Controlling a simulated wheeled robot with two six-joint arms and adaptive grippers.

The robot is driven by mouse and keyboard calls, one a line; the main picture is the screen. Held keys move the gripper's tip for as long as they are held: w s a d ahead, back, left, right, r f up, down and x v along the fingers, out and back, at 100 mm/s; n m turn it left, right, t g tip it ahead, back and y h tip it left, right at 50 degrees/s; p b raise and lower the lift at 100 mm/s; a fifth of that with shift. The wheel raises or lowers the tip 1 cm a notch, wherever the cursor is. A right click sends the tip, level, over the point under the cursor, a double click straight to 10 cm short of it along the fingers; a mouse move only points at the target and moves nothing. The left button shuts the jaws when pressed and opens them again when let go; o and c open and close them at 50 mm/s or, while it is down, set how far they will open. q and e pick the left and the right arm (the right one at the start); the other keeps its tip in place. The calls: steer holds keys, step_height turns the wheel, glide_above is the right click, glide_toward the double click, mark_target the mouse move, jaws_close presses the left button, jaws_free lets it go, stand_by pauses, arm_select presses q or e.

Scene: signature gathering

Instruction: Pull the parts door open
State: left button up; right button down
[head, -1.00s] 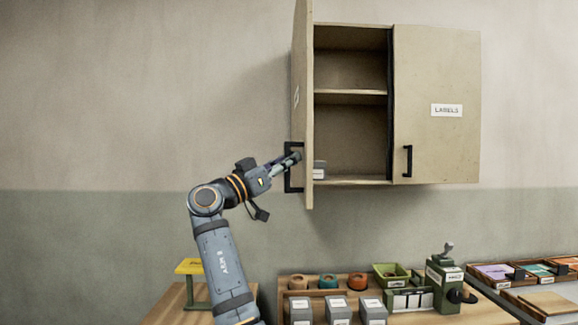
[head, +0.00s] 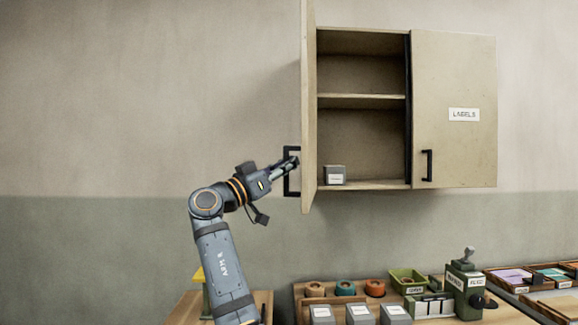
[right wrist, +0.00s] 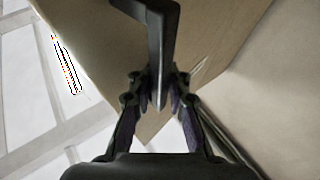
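The parts door (head: 309,100) is the left door of the wall cabinet (head: 362,125). It stands swung well open and shows nearly edge-on in the head view. Its black bar handle (head: 287,184) is on the outer face, near the lower free edge. My right gripper (head: 290,163) is at the upper part of that handle. In the right wrist view, the fingers (right wrist: 158,92) close in on both sides of the handle (right wrist: 157,30), with the door panel (right wrist: 215,35) behind. The fingertip contact is partly hidden. My left gripper is not in view.
A small grey labelled box (head: 335,175) sits on the cabinet's bottom shelf. The labels door (head: 455,110) on the right is shut. Below, a workbench holds tape rolls (head: 345,288), grey boxes (head: 358,314), a green device (head: 465,285) and trays (head: 512,278). The wall left of the door is clear.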

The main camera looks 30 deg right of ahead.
steer(key=c, duration=1.6)
jaws_free()
steer(key=shift+a+f, duration=0.1)
steer(key=shift+f, duration=0.2)
steer(key=shift+c, duration=0.2)
steer(key=shift+o, duration=1.4)
steer(key=shift+a+r, duration=0.2)
steer(key=shift+a, duration=0.2)
steer(key=shift+d, duration=0.15)
steer(key=shift+a+f, duration=0.2)
steer(key=shift+a, duration=0.15)
steer(key=v, duration=1.1)
steer(key=shift+a, duration=0.15)
